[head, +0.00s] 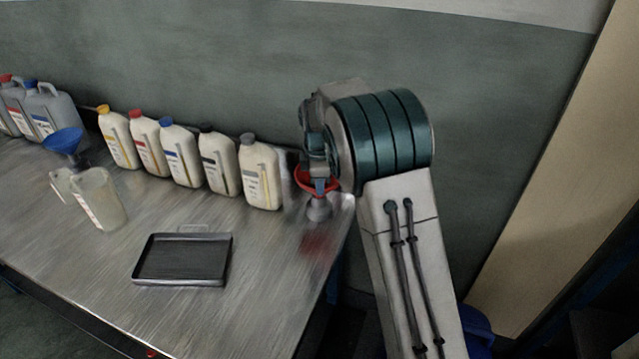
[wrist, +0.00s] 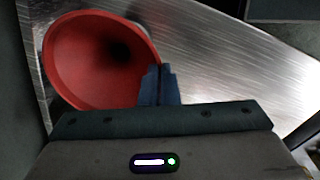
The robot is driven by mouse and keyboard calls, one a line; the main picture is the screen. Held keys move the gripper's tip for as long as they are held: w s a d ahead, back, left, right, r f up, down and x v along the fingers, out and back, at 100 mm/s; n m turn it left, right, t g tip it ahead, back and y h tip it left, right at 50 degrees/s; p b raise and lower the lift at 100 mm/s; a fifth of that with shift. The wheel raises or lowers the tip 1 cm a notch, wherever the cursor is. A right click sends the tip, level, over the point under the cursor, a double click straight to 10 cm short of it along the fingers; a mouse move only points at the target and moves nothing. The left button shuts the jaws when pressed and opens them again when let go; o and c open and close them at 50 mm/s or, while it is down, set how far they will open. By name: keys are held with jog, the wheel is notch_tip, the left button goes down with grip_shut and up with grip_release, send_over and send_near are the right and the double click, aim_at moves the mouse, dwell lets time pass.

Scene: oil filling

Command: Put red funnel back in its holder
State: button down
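The red funnel (head: 330,186) is at the right end of the metal table, below my wrist, with its wide mouth up. A small grey holder (head: 318,211) stands directly beneath it. I cannot tell whether the spout is fully seated in the holder. My gripper is at the funnel's rim, partly hidden behind my arm in the head view. In the wrist view the funnel (wrist: 85,60) fills the upper left, and the blue fingertips of my gripper (wrist: 159,85) are close together on its right rim.
Several white bottles (head: 262,175) stand in a row left of the funnel. A black tray (head: 182,260) lies on the table (head: 80,240) in front. A blue funnel (head: 63,140), a clear jug (head: 100,200) and grey canisters (head: 52,115) are farther left. A wall is behind.

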jog(key=shift+f, duration=0.2)
jog(key=c, duration=1.6)
grip_release()
notch_tip(320, 180, up, 14)
jog(key=s, duration=0.1)
jog(key=shift+a, duration=0.15)
jog(key=shift+f, duration=0.1)
jog(key=s+d+r+m, duration=0.1)
jog(key=s+d+m, duration=0.3)
jog(key=s, duration=0.3)
jog(key=s+d+r+m, duration=0.1)
jog(key=s+d+m, duration=0.4)
jog(key=s, duration=0.2)
jog(key=s+d+f+m+t, duration=0.1)
jog(key=s+d+f+m, duration=0.1)
jog(key=s, duration=0.6)
jog(key=s+d+f+m+t, duration=0.1)
jog(key=s+d+f+m, duration=0.1)
jog(key=s+f+m, duration=0.3)
jog(key=s+m, duration=0.2)
jog(key=s, duration=0.2)
jog(key=shift+s+d+f, duration=0.15)
